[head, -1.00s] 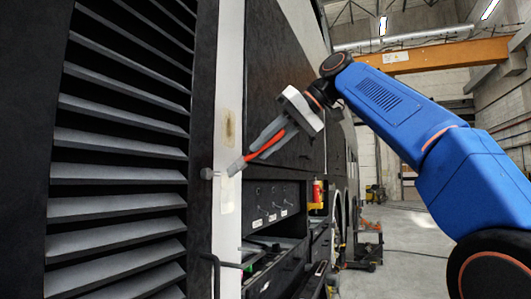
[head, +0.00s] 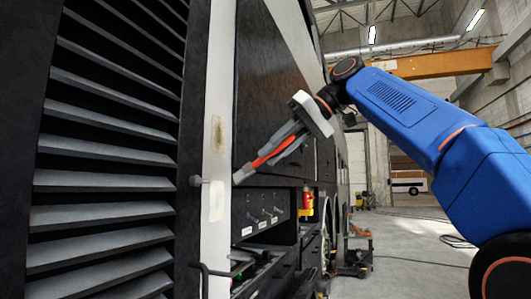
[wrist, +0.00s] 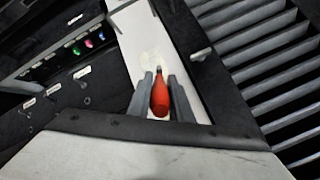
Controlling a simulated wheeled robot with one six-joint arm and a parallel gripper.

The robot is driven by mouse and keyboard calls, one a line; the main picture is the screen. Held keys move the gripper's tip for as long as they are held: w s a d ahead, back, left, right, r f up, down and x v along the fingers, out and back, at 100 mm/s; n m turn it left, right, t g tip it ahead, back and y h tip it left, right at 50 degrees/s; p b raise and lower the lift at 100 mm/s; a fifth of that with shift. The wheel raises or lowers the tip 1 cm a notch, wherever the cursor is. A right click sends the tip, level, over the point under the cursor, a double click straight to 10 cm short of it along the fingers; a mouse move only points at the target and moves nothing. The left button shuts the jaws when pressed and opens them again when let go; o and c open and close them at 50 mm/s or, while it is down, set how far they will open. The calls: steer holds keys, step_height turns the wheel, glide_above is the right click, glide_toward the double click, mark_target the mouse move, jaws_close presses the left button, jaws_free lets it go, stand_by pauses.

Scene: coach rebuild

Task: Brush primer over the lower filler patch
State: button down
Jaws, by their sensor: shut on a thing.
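My gripper (head: 268,154) is shut on a brush with a red handle (head: 272,151). The brush points down and left, its pale tip (head: 239,177) at the right edge of the white strip, above and right of the lower filler patch (head: 217,200). That patch is pale and whitish. The upper patch (head: 216,133) is yellowish with a brown mark. In the wrist view the red handle (wrist: 160,96) sits between the two grey fingers, and a pale patch (wrist: 152,57) lies just beyond the tip. Contact between tip and strip cannot be told.
A small knob (head: 196,181) sticks out left of the strip, and a black handle (head: 208,270) is below. Dark louvres (head: 105,150) fill the left. A switch panel (head: 262,212) and an open compartment (head: 255,270) lie right of the strip. Open floor (head: 410,240) is further right.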

steer(key=shift+s+d, duration=0.2)
steer(key=shift+d, duration=0.2)
steer(key=d, duration=0.1)
steer(key=s+d, duration=0.1)
steer(key=shift+d, duration=0.4)
stand_by(0.8)
